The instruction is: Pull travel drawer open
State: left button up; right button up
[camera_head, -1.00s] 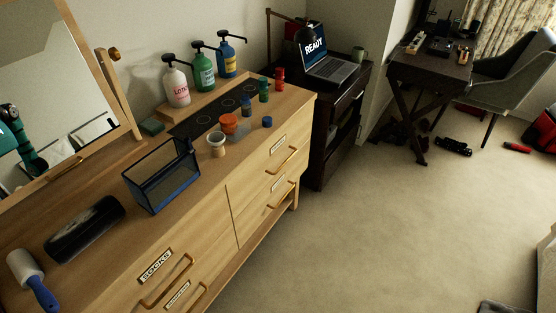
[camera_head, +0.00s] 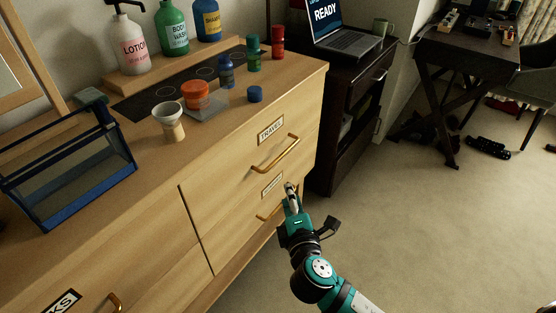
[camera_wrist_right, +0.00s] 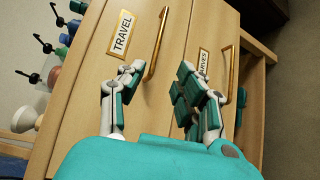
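The travel drawer (camera_head: 240,150) is the upper right drawer of the light wood dresser. It looks shut, with a TRAVEL label (camera_head: 270,131) and a gold bar handle (camera_head: 275,155). My right gripper (camera_head: 291,190) is in front of the dresser, lower in the picture than this handle, and appears apart from it. In the right wrist view its two fingers (camera_wrist_right: 158,85) are spread and empty. There the travel handle (camera_wrist_right: 156,45) lies ahead, its lower end between the fingers in the picture. The gripper partly hides the lower drawer's handle (camera_head: 265,214). My left gripper is not in view.
The dresser top holds an orange jar (camera_head: 196,96), a shaving brush (camera_head: 169,122), a blue mesh organizer (camera_head: 70,175) and several bottles. A dark cabinet (camera_head: 345,110) with a laptop (camera_head: 340,35) stands right of the dresser. The carpet (camera_head: 430,230) in front is clear.

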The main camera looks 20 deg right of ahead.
aim_at(280, 156)
jog(key=w, duration=0.5)
jog(key=w+d+f+b, duration=0.1)
jog(key=w, duration=0.5)
jog(key=w+d+f+b, duration=0.1)
jog(key=w, duration=0.4)
jog(key=shift+w, duration=0.35)
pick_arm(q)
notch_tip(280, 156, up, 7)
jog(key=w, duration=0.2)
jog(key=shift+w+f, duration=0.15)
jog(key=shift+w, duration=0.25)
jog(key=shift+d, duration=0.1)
pick_arm(e)
grip_shut()
